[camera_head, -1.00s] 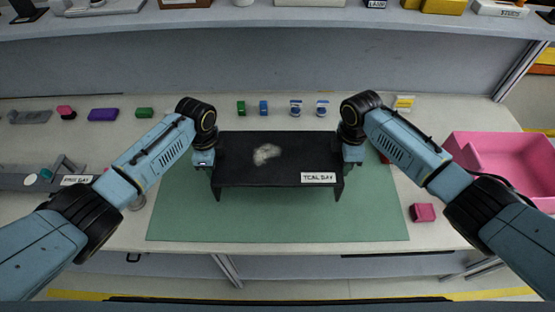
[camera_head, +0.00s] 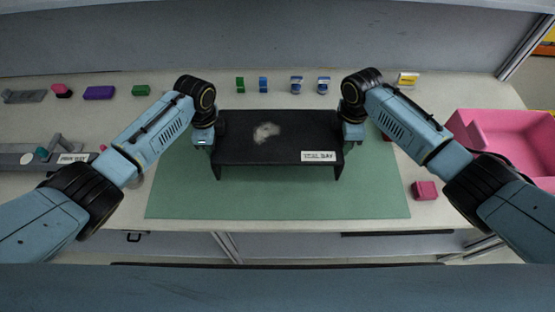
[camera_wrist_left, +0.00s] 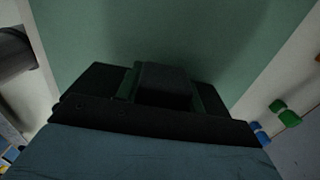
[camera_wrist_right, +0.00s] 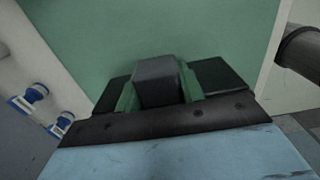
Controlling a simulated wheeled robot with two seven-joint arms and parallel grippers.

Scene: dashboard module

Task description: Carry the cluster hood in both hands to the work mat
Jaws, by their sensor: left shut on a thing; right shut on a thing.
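The black cluster hood (camera_head: 240,148) has a pale smudge on top and a white label reading "TEAL BAY". It is level over the green work mat (camera_head: 280,206), inside the mat's left and right edges. I cannot tell whether its legs touch the mat. My left gripper (camera_head: 207,144) is shut on the hood's left end, and my right gripper (camera_head: 350,138) on its right end. The left wrist view shows a dark end block (camera_wrist_left: 165,85) between green finger pads; the right wrist view shows the other dark end block (camera_wrist_right: 157,82) held likewise.
A pink bin (camera_head: 480,128) stands at the right, with a pink block (camera_head: 424,190) beside the mat. Several small blocks and a purple block (camera_head: 99,93) line the back. A grey fixture (camera_head: 40,157) lies at the left. The mat's front strip is clear.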

